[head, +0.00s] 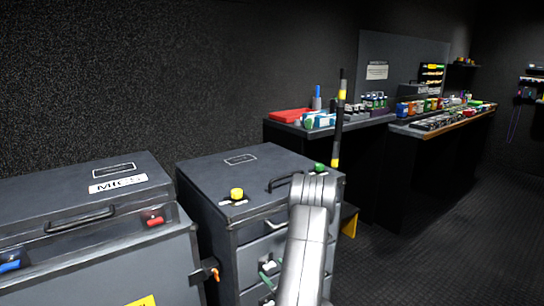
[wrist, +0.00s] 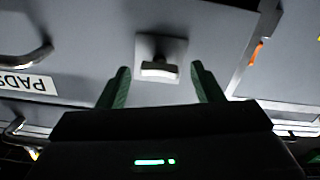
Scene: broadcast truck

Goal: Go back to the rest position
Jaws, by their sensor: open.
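My gripper (wrist: 161,84) is open in the wrist view, with one green finger at each side and nothing between the tips that it visibly grips. A small pale knob on a square plate (wrist: 160,70) sits on the grey drawer front just ahead, between the fingers in the picture. I cannot tell whether they touch it. In the head view my arm reaches up and bends down in front of the grey drawer cabinet (head: 245,165). My gripper is mostly hidden there, with only small green parts showing beside the arm.
A "PADS" label (wrist: 27,82) and metal handles (wrist: 28,57) are on the drawer fronts. A grey "MICS" case (head: 80,190) stands left of the cabinet, with an orange latch (head: 214,273). A cluttered bench (head: 440,128) stands behind. The floor (head: 430,250) at right is clear.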

